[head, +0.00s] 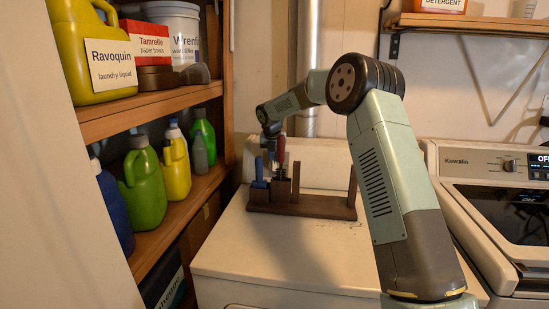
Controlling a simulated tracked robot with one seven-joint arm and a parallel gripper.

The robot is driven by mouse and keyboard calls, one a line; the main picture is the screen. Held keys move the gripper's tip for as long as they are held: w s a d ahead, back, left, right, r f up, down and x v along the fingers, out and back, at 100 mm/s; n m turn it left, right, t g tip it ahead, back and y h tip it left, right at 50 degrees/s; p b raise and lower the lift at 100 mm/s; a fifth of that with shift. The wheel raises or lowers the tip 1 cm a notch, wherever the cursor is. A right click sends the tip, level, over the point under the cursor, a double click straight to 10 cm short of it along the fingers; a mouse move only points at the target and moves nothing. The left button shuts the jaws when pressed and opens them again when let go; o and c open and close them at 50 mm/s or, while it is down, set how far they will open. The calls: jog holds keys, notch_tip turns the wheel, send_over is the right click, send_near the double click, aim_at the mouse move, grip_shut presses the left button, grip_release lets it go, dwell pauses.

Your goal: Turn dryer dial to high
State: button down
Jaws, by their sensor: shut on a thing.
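My gripper (274,152) points down at the far side of the white appliance on the left, above a dark wooden rack (315,207). It is small and dark here, and its fingertips are hard to make out. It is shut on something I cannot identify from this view. A red upright handle (281,150) is close beside it, and a blue handle (259,171) stands at the rack's left end. On the right, the Kuvralin machine (468,160) has a round dial (510,166) and a lit display reading OFF (539,160). My gripper is well away from that dial.
Wooden shelves (150,112) on the left hold a yellow laundry jug (92,50), a red Tamrelle box (146,41) and several bottles. A wall shelf (470,24) is at upper right. The white appliance top (235,250) is clear in front of the rack.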

aim_at(277, 165)
jog(key=shift+s+d+f, duration=0.1)
jog(key=shift+d+f, duration=0.05)
jog(key=shift+f, duration=0.2)
jog(key=m+y, duration=0.1)
jog(key=y, duration=0.1)
jog(key=d+m+t+y, duration=0.1)
jog(key=m, duration=0.1)
jog(key=s+d+f+m+t+y, duration=0.1)
jog(key=y, duration=0.1)
jog(key=shift+d+m+y, duration=0.15)
jog(key=shift+m+y, duration=0.15)
jog(key=m+t, duration=0.1)
jog(key=m+y, duration=0.1)
jog(key=f+t+y, duration=0.1)
jog(key=shift+s+d+m+t, duration=0.25)
jog(key=shift+s+m+t, duration=0.05)
jog(key=shift+m, duration=0.1)
jog(key=shift+s+f+m+t+y, duration=0.15)
jog(key=shift+f+m+t+y, duration=0.1)
jog(key=shift+m+t+y, duration=0.4)
jog(key=shift+s+f+m+t+y, duration=0.2)
jog(key=shift+m+t+y, duration=0.15)
jog(key=shift+m+t, duration=0.45)
jog(key=shift+a+m, duration=0.1)
jog(key=shift+m, duration=0.15)
jog(key=shift+w, duration=0.1)
